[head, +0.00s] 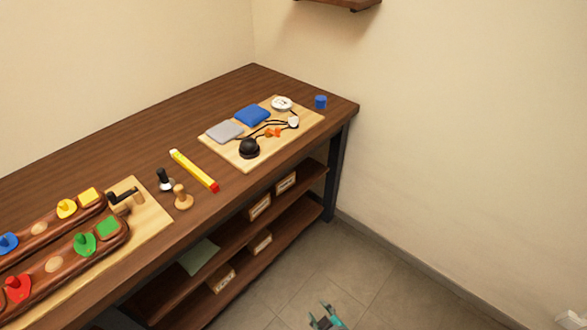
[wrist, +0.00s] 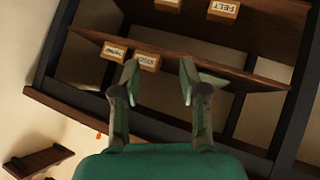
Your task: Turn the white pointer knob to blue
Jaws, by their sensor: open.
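A small white knob-like piece (head: 293,122) sits at the right side of a light wooden board on the bench. A white round disc with dark marks (head: 282,103) lies at the board's back edge. I cannot tell at this size which of them is the pointer knob, or where it points. A blue square pad (head: 252,115) lies beside the disc. My gripper (head: 325,316) is low in the head view, over the floor in front of the bench, well apart from the board. In the wrist view my gripper (wrist: 159,75) is open and empty, facing the shelves.
The board (head: 247,163) also bears a grey pad (head: 224,131), a black knob (head: 249,148) and orange pieces (head: 272,132). A blue cylinder (head: 320,102) stands near the bench corner. Shelves with labelled boxes (head: 260,207) lie below. The floor (head: 370,270) is clear.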

